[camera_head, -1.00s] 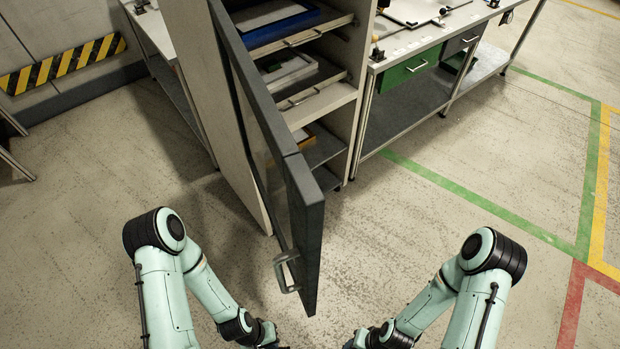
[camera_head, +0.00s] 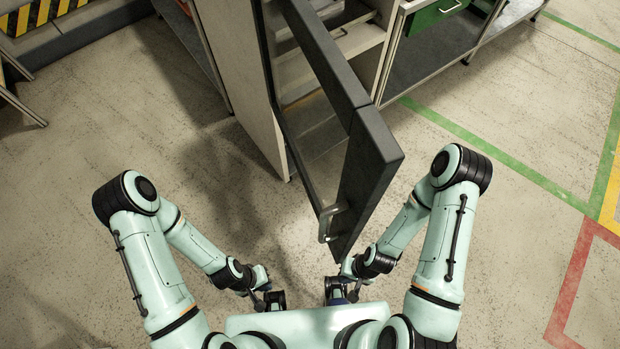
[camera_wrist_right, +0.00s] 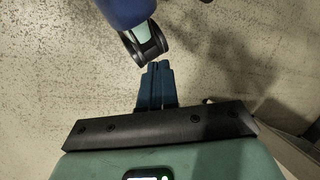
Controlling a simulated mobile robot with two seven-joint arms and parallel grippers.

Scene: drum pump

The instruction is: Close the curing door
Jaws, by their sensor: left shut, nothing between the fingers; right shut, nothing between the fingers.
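The curing door (camera_head: 372,165) is a dark-framed panel with a see-through middle. It stands open, swung out from the cabinet (camera_head: 240,90) toward me. Its metal loop handle (camera_head: 328,222) is near the door's free, near end. My left gripper (camera_head: 273,301) is low in the head view, left of the handle, and shut and empty. My right gripper (camera_head: 336,290) is just below the door's near end in that view, apart from the handle. In the right wrist view its dark blue fingers (camera_wrist_right: 157,84) are shut together with nothing between them.
Cabinet shelves (camera_head: 355,45) show behind the door. A workbench with a green drawer (camera_head: 432,15) stands to the right of the cabinet. The floor left of the door is clear, and the marked floor (camera_head: 520,180) to the right is open.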

